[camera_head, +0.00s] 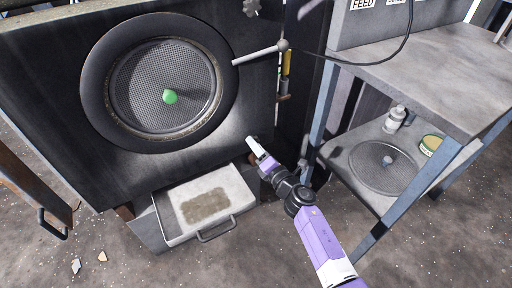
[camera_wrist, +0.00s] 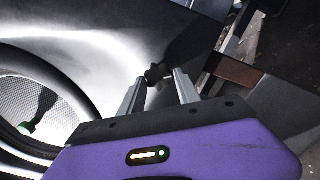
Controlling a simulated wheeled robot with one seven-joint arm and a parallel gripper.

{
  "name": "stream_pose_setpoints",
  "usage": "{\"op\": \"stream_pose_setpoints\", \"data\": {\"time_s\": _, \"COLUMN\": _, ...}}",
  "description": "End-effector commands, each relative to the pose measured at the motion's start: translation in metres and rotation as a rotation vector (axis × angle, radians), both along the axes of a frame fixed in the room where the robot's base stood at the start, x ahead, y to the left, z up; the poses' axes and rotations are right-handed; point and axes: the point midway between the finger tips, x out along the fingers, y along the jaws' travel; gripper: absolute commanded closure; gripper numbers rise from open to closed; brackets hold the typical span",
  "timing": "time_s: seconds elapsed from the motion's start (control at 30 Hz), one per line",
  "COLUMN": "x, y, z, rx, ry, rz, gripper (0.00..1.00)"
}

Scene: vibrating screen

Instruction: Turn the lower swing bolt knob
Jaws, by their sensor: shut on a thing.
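The lower swing bolt knob (camera_wrist: 153,74) is a small dark lobed knob on the dark panel, seen between my fingertips in the wrist view. My gripper (camera_wrist: 160,77) is closed on it, with one grey finger on each side. In the head view my gripper (camera_head: 251,143) reaches the panel's lower right, below the round opening, and the lower knob is hidden there. A grey star-shaped knob (camera_head: 251,7) shows at the panel's top right.
The black panel (camera_head: 60,70) has a round mesh screen (camera_head: 140,85) with a green knob (camera_head: 169,97). A grey lever (camera_head: 258,54) sticks out above my gripper. A tray (camera_head: 240,191) juts out below. A metal table (camera_head: 425,60) with a lower shelf stands right.

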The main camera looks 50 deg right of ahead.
Motion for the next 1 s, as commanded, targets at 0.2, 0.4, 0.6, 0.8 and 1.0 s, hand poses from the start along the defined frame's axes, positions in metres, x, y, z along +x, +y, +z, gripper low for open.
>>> {"op": "stream_pose_setpoints", "data": {"time_s": 0.2, "x": -0.001, "y": -0.001, "z": 0.001, "rx": -0.009, "ry": 0.0, "rz": -0.001, "gripper": 1.0}}
{"op": "stream_pose_setpoints", "data": {"time_s": 0.4, "x": 0.0, "y": 0.0, "z": 0.001, "rx": -0.008, "ry": 0.0, "rz": 0.0, "gripper": 1.0}}
{"op": "stream_pose_setpoints", "data": {"time_s": 0.6, "x": 0.0, "y": 0.0, "z": 0.001, "rx": -0.007, "ry": 0.0, "rz": 0.001, "gripper": 0.41}}
{"op": "stream_pose_setpoints", "data": {"time_s": 0.8, "x": 0.0, "y": 0.0, "z": 0.001, "rx": -0.007, "ry": 0.001, "rz": 0.001, "gripper": 0.41}}
{"op": "stream_pose_setpoints", "data": {"time_s": 1.0, "x": -0.012, "y": 0.004, "z": 0.0, "rx": -0.008, "ry": 0.003, "rz": 0.001, "gripper": 0.41}}
